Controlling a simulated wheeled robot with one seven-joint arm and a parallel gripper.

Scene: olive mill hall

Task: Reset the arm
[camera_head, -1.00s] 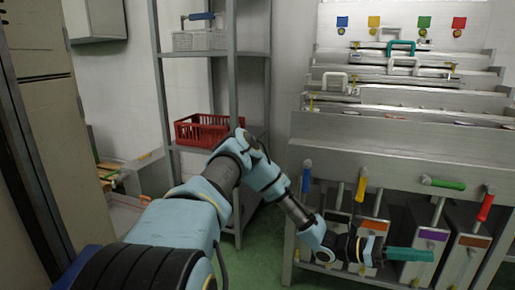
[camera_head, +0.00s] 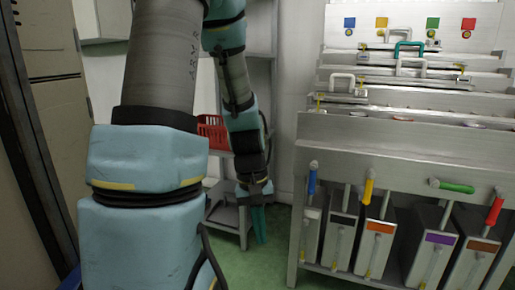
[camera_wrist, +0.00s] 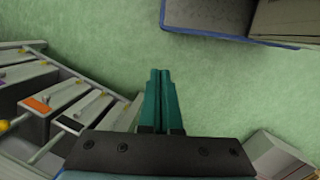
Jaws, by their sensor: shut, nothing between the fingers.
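My arm rises from the lower left of the head view and bends over at the top, its forearm hanging down in front of the shelf rack. My gripper (camera_head: 259,226) points down at the end of it, with teal fingers shut and nothing between them. It hangs over the green floor, left of the metal machine. In the wrist view my gripper (camera_wrist: 160,75) shows its two teal fingers side by side, touching, above bare floor.
A metal machine (camera_head: 400,145) with coloured levers and several grey panels below stands at the right. A red basket (camera_head: 211,133) sits on the shelf rack, partly hidden by my arm. A tan cabinet (camera_head: 45,110) stands at the left. Green floor (camera_head: 268,268) is clear below the gripper.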

